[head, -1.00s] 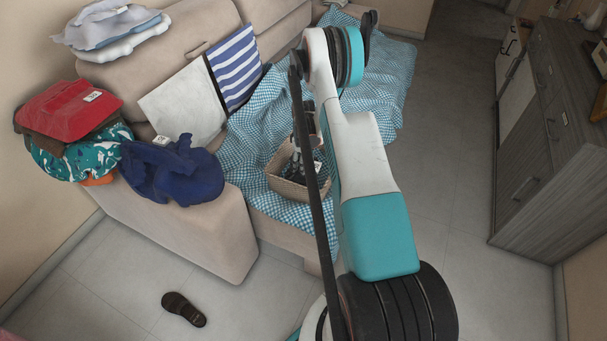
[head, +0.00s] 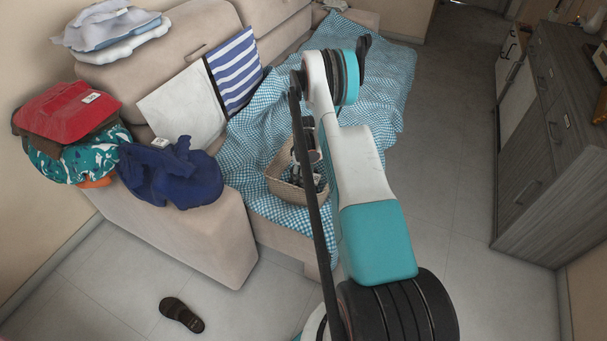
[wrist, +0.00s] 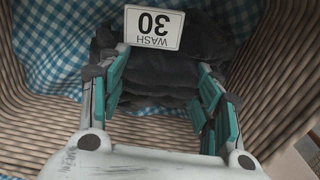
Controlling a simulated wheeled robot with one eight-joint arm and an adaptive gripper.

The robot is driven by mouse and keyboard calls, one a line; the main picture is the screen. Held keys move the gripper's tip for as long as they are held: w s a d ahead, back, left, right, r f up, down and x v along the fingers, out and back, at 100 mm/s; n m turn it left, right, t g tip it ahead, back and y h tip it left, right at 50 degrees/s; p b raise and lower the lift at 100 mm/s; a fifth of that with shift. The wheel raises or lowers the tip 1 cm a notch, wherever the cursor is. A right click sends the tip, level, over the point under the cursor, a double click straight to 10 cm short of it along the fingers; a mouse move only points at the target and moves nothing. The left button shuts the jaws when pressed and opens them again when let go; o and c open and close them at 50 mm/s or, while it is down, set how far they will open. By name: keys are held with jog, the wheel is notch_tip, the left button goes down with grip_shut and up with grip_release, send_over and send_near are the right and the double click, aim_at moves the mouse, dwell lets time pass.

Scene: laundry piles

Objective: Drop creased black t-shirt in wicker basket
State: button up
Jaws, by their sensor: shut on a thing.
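The wicker basket (head: 284,187) stands on the blue checked cloth on the sofa seat in the head view. Its ribbed walls (wrist: 35,125) surround my gripper in the wrist view. The black t-shirt (wrist: 160,85) is a dark crumpled heap with a white "WASH 30" tag (wrist: 153,28). My gripper (wrist: 160,82) is down inside the basket, with its teal-padded fingers on either side of the shirt, shut on it. In the head view my arm hides part of the basket, and the shirt is hard to make out.
The checked cloth (head: 375,95) covers the seat. A blue garment (head: 180,175) and a red and teal pile (head: 70,112) lie on the left armrest. Pale folded clothes (head: 105,28) lie on the backrest. A grey cabinet (head: 545,130) stands right. A dark slipper (head: 181,314) lies on the floor.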

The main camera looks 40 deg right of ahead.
jog(key=shift+f, duration=0.3)
jog(key=o, duration=1.3)
jog(key=shift+c, duration=0.2)
notch_tip(320, 180, up, 13)
jog(key=p, duration=0.4)
jog(key=shift+r, duration=0.1)
